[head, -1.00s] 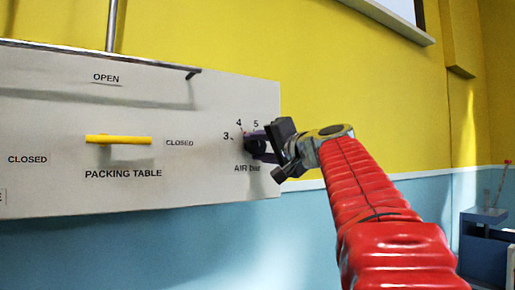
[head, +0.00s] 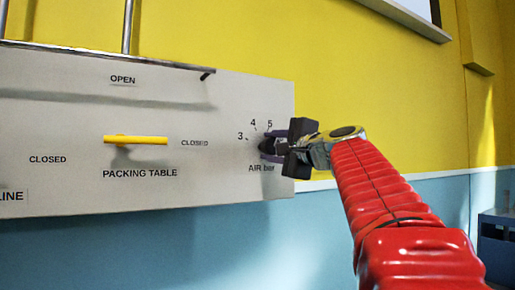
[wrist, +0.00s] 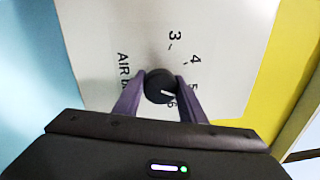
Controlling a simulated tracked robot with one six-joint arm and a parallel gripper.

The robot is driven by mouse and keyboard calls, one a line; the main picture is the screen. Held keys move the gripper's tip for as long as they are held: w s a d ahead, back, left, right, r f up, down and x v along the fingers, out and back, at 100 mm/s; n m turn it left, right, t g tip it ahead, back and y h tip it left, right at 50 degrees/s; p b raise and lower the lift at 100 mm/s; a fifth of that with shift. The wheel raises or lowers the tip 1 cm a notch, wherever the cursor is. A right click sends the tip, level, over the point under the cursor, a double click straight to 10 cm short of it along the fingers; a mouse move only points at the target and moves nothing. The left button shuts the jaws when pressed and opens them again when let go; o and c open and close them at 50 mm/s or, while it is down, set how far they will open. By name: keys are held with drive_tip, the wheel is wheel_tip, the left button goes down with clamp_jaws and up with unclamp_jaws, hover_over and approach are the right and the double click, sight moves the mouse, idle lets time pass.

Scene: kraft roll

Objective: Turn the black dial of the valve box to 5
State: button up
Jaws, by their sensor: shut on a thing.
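The black dial (wrist: 159,87) of the valve box (head: 60,100) sits at the panel's right end above the label AIR bar. In the wrist view its white mark points between the 5 and the 6; I cannot tell the exact setting. My gripper (wrist: 162,79) has its two purple fingers on opposite sides of the dial, shut on it. In the head view my gripper (head: 271,145) meets the panel from the right and hides most of the dial (head: 266,147). The numbers 3, 4 and 5 show there; the 6 shows only in the wrist view.
A yellow handle (head: 135,140) lies level on the panel above PACKING TABLE, well left of the dial. Metal pipes (head: 127,28) rise from the panel's top. A blue box-like thing (head: 497,240) stands at the far right. The wall right of the panel is bare.

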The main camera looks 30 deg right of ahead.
drive_tip(key=shift+d+f, duration=0.15)
drive_tip(key=shift+d, duration=0.05)
drive_tip(key=o, duration=0.8)
drive_tip(key=shift+o, duration=1.1)
drive_tip(key=shift+a, duration=0.1)
drive_tip(key=s+f, duration=0.1)
drive_tip(key=s, duration=1.2)
drive_tip(key=shift+s+a, duration=0.35)
drive_tip(key=shift+s, duration=0.05)
